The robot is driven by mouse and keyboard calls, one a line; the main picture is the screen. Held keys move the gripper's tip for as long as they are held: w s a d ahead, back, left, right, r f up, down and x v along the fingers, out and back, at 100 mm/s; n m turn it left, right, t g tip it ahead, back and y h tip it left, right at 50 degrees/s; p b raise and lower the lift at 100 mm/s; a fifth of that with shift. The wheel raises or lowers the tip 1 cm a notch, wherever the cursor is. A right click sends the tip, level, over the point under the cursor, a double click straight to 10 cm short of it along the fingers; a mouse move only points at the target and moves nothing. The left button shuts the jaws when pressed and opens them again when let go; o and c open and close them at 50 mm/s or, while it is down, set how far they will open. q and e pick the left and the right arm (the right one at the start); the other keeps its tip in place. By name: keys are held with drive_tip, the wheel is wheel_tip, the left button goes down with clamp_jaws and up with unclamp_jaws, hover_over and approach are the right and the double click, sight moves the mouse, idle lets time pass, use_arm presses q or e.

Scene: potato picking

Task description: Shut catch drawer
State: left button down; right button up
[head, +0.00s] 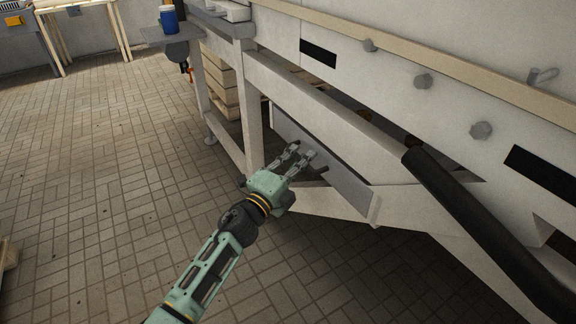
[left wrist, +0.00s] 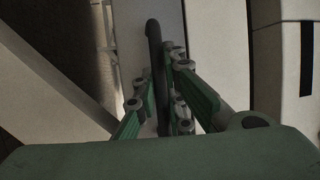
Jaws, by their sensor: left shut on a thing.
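The catch drawer's grey front panel (head: 345,187) shows low under the white machine in the head view. A dark bar handle (head: 320,171) sticks out from it, partly hidden by my fingers. My left gripper (head: 303,153) is at the panel, with its fingers shut on the handle. In the left wrist view the dark handle (left wrist: 153,42) runs between the fingers of my left gripper (left wrist: 170,75), with the pale drawer front (left wrist: 134,35) behind it. The head view does not clearly show how far the drawer stands out. My right gripper is not in view.
The machine's white frame leg (head: 249,115) and lower beam (head: 325,201) stand close to my left gripper. A thick black tube (head: 475,215) slants down at the right. Stacked wooden crates (head: 220,80) stand behind the leg.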

use_arm(q)
drive_tip(key=shift+d, duration=0.15)
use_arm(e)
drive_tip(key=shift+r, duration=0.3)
use_arm(q)
drive_tip(key=c, duration=1.8)
unclamp_jaws()
drive_tip(key=shift+w+d, duration=0.15)
drive_tip(key=shift+s+a+f, duration=0.15)
drive_tip(key=shift+s+a, duration=0.15)
drive_tip(key=shift+s, duration=0.15)
drive_tip(key=v, duration=1.1)
drive_tip(key=shift+a, duration=0.1)
